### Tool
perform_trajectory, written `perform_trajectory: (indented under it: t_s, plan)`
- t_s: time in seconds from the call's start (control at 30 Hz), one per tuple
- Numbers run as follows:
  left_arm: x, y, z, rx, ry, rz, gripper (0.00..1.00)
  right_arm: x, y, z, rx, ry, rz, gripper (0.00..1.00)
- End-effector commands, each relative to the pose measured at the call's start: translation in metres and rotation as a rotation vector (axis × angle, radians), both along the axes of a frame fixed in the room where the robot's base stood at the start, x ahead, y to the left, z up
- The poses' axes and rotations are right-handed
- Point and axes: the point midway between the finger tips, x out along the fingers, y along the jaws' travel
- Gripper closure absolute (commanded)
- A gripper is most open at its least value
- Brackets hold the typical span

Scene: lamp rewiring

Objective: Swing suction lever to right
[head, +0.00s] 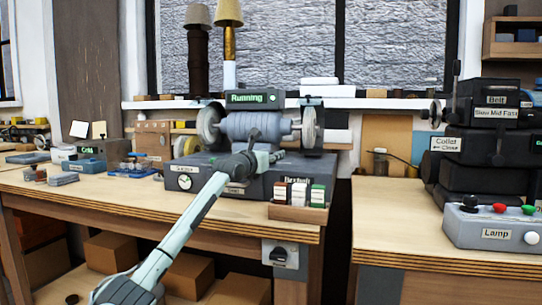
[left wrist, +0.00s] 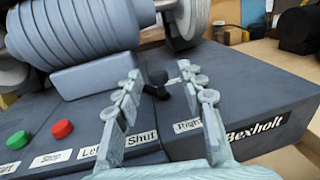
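The suction lever (left wrist: 157,78) is a short black-knobbed lever on the grey machine base (left wrist: 240,95). In the left wrist view it stands behind the Shut label, between the Left and Right labels. My left gripper (left wrist: 160,72) is open, with one finger on each side of the lever; I cannot tell whether either finger touches it. In the head view my left gripper (head: 272,158) is at the front of the machine (head: 250,184), where the lever is not clearly visible. My right gripper is not in view.
The display (head: 250,98) reads Running, above a ribbed drum between two wheels. The Lamp box (head: 497,231) is on the right bench.

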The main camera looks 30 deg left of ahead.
Motion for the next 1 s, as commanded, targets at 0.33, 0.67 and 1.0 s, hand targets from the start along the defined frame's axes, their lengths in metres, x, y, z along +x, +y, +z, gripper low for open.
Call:
perform_trajectory:
  t_s: [0.33, 0.67, 1.0]
  plan:
    - [-0.011, 0.0, -0.001, 0.001, 0.0, 0.001, 0.61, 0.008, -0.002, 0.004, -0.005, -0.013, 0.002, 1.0]
    - [-0.078, -0.005, -0.001, 0.003, 0.0, 0.0, 0.61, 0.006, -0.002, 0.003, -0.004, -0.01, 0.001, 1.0]
    - [-0.118, -0.009, 0.0, 0.001, 0.0, 0.0, 0.61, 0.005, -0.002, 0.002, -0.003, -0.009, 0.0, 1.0]
